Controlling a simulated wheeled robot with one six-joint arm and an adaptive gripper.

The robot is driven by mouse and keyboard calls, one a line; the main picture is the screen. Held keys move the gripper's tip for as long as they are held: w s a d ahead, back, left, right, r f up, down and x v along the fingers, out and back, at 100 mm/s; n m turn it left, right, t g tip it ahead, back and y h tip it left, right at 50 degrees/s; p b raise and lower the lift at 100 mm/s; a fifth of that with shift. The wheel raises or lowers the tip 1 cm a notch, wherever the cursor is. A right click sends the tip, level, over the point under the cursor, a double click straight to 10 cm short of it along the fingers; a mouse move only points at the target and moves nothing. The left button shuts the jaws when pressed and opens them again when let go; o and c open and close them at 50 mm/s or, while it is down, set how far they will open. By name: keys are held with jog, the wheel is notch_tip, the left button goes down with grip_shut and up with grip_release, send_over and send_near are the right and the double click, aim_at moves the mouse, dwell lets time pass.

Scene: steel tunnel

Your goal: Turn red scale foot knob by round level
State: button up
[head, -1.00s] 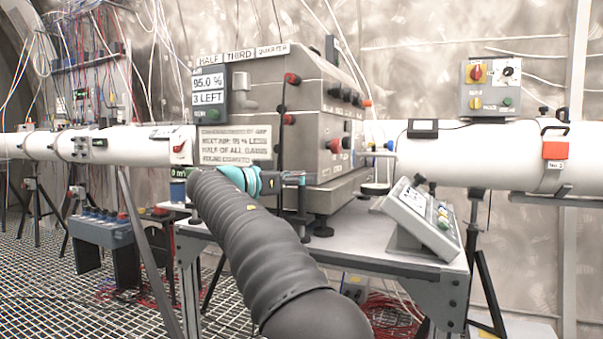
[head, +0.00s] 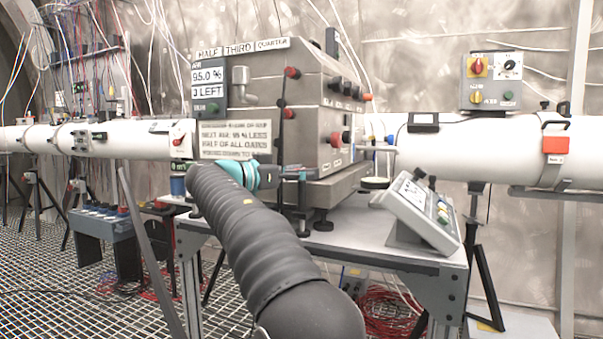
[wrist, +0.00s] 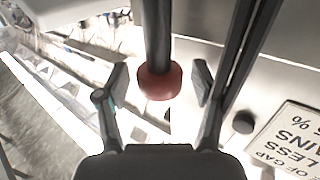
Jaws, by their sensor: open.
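In the wrist view a red round knob (wrist: 158,84) sits on the end of a dark rod. It lies between the two fingertips of my open gripper (wrist: 160,82), with a visible gap on both sides. The arm and gripper hide the red knob there. A small round dish-like part (head: 375,183) stands right of the gripper; I cannot tell whether it is the round level. A black foot (head: 323,223) shows under the machine.
The steel table (head: 345,245) carries a sloped control panel (head: 420,213) at its right. A text sign (wrist: 285,140) and a black button (wrist: 243,122) are close to the right finger. A white pipe (head: 460,148) runs behind.

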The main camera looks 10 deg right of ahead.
jog(key=v, duration=1.2)
jog(key=s+d+f+n+y+p, duration=0.2)
jog(key=s+d+f+n+y, duration=0.25)
jog(key=s+d, duration=0.25)
jog(key=s+d+f+n+y+p, duration=0.1)
jog(key=s+d+f+n+y, duration=0.4)
jog(key=d, duration=0.3)
jog(key=s+a+f+n+y+p, duration=0.1)
jog(key=s+f+n+y, duration=0.1)
jog(key=s+f, duration=0.7)
jog(key=s+a+f+n+y+p, duration=0.2)
jog(key=s+f+y, duration=0.3)
jog(key=s+f, duration=0.4)
jog(key=s, duration=0.6)
jog(key=shift+s+a+g, duration=0.25)
jog(key=shift+a+g, duration=0.05)
